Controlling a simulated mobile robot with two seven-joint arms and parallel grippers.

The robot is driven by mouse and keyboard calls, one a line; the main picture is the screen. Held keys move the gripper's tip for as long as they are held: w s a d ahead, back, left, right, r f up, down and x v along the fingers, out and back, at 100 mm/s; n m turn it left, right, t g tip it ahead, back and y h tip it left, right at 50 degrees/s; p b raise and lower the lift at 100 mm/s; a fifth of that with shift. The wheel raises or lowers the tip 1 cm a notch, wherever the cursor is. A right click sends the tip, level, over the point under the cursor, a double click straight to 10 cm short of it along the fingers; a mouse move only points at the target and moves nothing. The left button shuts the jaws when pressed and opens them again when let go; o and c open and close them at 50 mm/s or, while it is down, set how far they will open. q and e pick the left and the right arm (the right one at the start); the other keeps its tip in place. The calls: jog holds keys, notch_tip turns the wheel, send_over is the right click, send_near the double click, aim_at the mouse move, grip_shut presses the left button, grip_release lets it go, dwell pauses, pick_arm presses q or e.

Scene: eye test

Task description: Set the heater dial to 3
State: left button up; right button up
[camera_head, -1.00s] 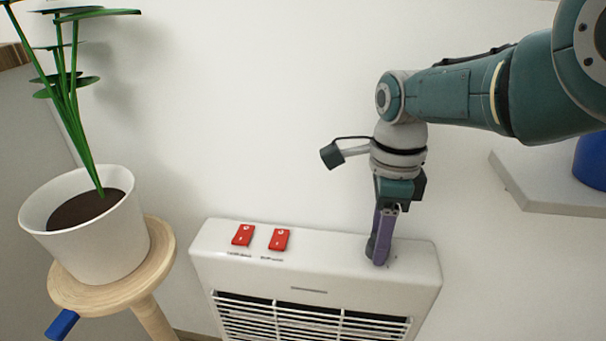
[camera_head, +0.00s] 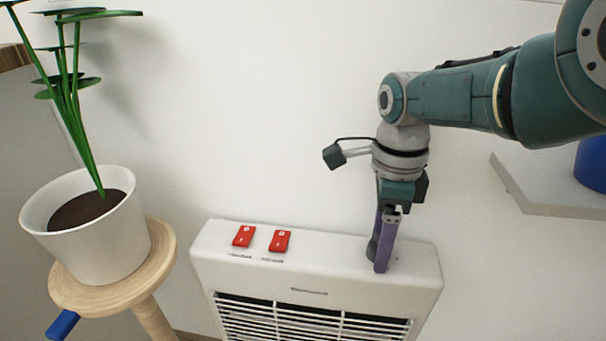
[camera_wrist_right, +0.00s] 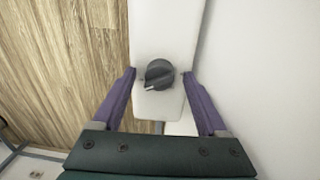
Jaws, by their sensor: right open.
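The white heater (camera_head: 420,262) stands against the wall; its top also shows in the right wrist view (camera_wrist_right: 165,30). Its dark grey dial (camera_wrist_right: 158,74) has a raised ridge and a small pale mark at its lower left; I cannot read a number. My right gripper (camera_head: 382,262) points down at the right end of the heater top. In the wrist view its purple fingers stand apart on both sides of the dial (camera_wrist_right: 158,76), with gaps visible. In the head view the fingers largely hide the dial. My left gripper is not seen.
Two red switches, one left (camera_head: 244,236) and one right (camera_head: 280,241), sit on the heater top. A potted plant (camera_head: 95,240) on a wooden stool (camera_head: 165,250) is at the left. A pale shelf (camera_head: 530,195) with a blue object (camera_head: 592,165) is at the right.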

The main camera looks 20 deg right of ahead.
notch_tip(320, 180, up, 20)
jog(key=p, duration=1.9)
